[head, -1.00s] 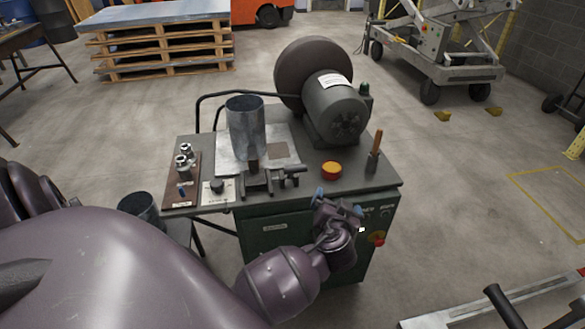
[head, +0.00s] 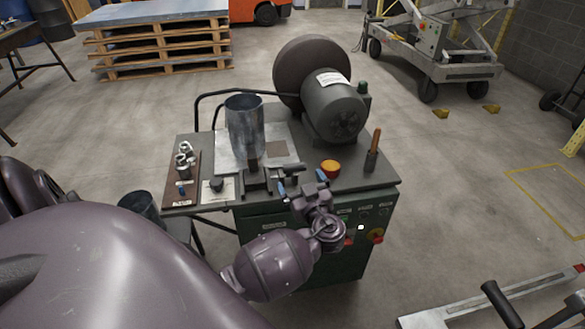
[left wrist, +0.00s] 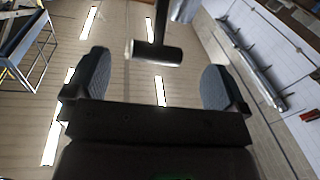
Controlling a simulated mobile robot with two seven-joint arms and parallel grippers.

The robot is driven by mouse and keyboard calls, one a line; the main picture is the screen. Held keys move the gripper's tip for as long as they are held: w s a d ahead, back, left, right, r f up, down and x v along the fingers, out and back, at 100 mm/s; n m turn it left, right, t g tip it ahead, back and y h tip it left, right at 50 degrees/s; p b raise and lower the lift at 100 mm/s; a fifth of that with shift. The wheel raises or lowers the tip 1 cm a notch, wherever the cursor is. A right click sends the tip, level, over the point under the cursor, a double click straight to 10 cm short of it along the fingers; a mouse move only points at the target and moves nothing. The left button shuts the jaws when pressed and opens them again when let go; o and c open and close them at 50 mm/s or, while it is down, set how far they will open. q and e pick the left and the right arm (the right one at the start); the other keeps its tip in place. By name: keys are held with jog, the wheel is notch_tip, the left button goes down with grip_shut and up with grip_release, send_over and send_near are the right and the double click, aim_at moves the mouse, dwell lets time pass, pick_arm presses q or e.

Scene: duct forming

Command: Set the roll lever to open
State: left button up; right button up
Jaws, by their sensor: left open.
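The roll lever (head: 290,169) is a dark bar at the front of the machine's worktop, beside a dark block (head: 257,182); my left gripper partly hides it. My right gripper is not in view.
A grey metal cylinder (head: 245,128) stands upright behind the block. A motor (head: 334,108), an orange button (head: 330,168) and an upright wooden-handled tool (head: 373,150) are to the right. A board with small metal fittings (head: 184,160) lies left.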

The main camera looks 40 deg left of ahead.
aim_at(293, 169)
pick_arm(q)
jog(key=shift+x, duration=3.15)
jog(key=shift+c, duration=0.3)
jog(key=c, duration=1)
